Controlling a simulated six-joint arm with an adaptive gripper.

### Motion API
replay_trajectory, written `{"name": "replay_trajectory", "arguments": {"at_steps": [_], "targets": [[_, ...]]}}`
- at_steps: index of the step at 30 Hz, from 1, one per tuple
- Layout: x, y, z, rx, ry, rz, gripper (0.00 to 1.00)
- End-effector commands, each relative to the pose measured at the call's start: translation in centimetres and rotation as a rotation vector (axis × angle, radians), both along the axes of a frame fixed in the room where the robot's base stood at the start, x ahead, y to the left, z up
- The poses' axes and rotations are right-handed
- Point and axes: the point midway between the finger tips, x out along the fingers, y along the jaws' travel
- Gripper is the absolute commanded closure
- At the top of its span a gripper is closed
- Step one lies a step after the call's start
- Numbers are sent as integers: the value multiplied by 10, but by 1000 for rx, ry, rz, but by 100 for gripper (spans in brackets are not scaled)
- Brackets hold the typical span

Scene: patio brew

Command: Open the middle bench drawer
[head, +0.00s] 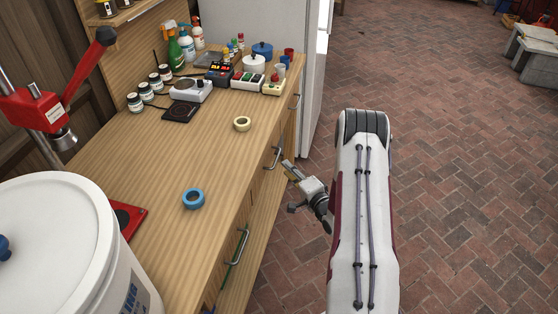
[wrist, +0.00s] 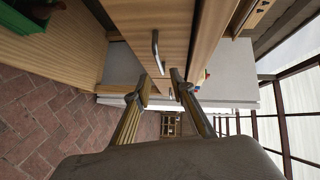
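The wooden bench (head: 165,150) has a row of drawers along its right side, each with a metal bar handle. The middle drawer's handle (head: 275,157) is on the bench side just left of my gripper (head: 290,187). The drawer looks flush with the bench. In the wrist view, my gripper (wrist: 161,77) has its two fingers apart with nothing between them. A metal handle (wrist: 156,52) on a wooden drawer front (wrist: 158,18) appears just beyond the fingertips, apart from them. The fingers are not around it.
The near drawer handle (head: 237,247) and far drawer handle (head: 296,101) lie along the same side. A blue tape roll (head: 193,199) and cream tape roll (head: 242,124) rest on the benchtop. A white bucket (head: 60,250) stands at near left.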

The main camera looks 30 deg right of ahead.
Motion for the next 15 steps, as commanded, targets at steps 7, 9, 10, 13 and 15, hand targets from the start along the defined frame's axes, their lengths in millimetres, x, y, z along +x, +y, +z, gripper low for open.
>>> {"name": "replay_trajectory", "arguments": {"at_steps": [7,9,10,13,15], "targets": [[20,1,-3,-1,-1,2,77],[27,0,-4,-2,0,2,77],[30,0,-5,-2,0,2,77],[41,1,-6,-2,0,2,77],[49,0,-7,-2,-1,2,77]]}}
